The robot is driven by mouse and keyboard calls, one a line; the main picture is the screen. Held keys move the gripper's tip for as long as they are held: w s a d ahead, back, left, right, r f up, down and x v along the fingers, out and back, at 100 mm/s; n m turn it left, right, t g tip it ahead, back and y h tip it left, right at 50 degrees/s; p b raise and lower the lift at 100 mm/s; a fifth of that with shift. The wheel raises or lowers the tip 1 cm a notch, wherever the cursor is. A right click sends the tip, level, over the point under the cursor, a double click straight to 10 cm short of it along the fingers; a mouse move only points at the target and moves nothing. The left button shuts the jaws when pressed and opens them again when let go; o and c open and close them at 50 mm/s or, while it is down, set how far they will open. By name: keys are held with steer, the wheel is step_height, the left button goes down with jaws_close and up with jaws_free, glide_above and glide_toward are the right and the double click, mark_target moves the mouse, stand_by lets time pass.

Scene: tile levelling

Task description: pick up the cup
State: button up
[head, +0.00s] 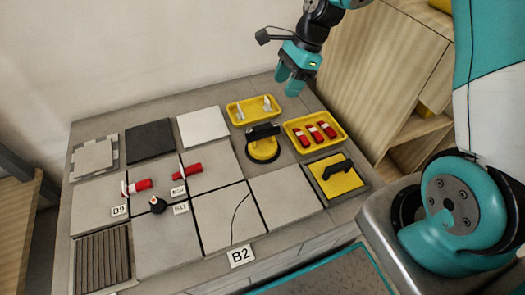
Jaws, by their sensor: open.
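No drinking cup shows in the head view. My gripper (289,84) is teal and hangs in the air above the back right of the table, fingers pointing down. It is open, with nothing visible between its fingers. It is apart from the suction cup, up and to the right of it in the picture.
A yellow tray (232,111) with white clips is behind the suction cup. Another yellow tray (290,135) with red-and-white pieces is to its right. A yellow float (335,184) with a black handle lies in front. Grey tiles (288,196) fill the table's front and left.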

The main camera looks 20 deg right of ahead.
mark_target(266, 126)
steer(key=b+x, duration=0.3)
steer(key=x, duration=0.8)
steer(key=shift+a+f+b, duration=0.1)
steer(key=shift+f+b, duration=0.15)
steer(key=shift+b, duration=0.1)
steer(key=b+x, duration=0.2)
steer(key=x, duration=0.3)
steer(key=shift+s+a, duration=0.1)
steer(key=shift+s, duration=0.1)
steer(key=shift+c, duration=0.4)
jaws_close()
